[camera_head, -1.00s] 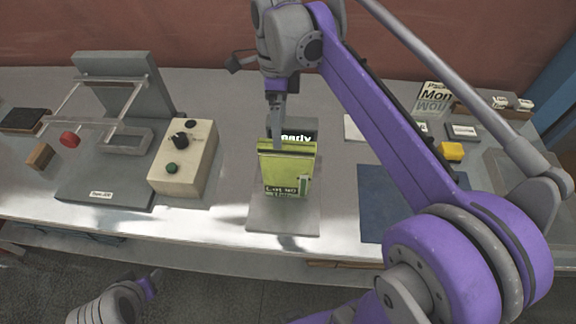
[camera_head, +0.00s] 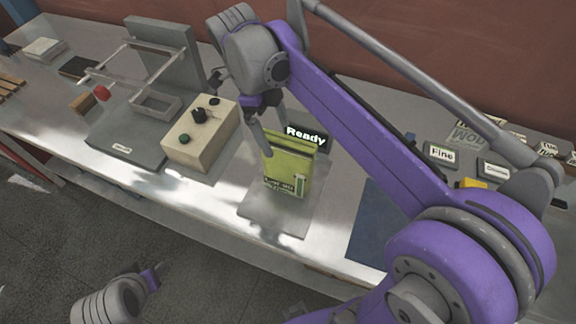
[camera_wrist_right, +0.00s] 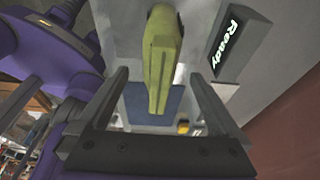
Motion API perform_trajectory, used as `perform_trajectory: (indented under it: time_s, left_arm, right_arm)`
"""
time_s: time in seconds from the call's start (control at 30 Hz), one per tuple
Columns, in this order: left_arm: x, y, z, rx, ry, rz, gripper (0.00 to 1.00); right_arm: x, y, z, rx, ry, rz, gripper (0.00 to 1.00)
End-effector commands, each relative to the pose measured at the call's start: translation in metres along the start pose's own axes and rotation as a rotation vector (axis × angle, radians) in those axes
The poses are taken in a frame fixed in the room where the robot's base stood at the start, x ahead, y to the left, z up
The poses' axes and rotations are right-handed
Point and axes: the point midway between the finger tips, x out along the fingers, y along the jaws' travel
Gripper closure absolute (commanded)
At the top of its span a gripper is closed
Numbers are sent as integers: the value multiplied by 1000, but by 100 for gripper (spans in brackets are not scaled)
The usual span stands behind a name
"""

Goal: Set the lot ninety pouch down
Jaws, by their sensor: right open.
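The lime-green lot ninety pouch (camera_head: 286,168) stands upright on a grey plate (camera_head: 262,208) at the front of the bench. Small dark lettering shows low on its face. My right gripper (camera_head: 264,122) is open beside the pouch's upper left edge in the head view. In the right wrist view the pouch (camera_wrist_right: 162,55) shows beyond and between the two spread fingers (camera_wrist_right: 158,95), with nothing gripped. Part of my left arm's end (camera_head: 150,278) shows at the lower left; its fingers are not clear.
A lit "Ready" display (camera_head: 306,137) stands close behind the pouch. A beige control box (camera_head: 200,140) and a grey framed press (camera_head: 125,140) are to its left. A blue mat (camera_head: 372,222) lies right. Labelled blocks (camera_head: 440,153) stand farther right, partly behind my right arm.

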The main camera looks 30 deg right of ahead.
Motion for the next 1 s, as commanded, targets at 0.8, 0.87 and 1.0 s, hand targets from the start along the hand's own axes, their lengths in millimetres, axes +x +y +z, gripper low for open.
perform_trajectory:
  time_s: [0.8,0.87,1.0]
  left_arm:
    - [1,0,2,0,-2,0,50]
    - [1,0,2,0,-2,0,50]
    - [1,0,2,0,-2,0,50]
  right_arm:
    - [87,-1,-2,-1,0,0,0]
    - [86,-1,-2,-1,-1,1,0]
    - [86,-1,-2,-1,-1,1,9]
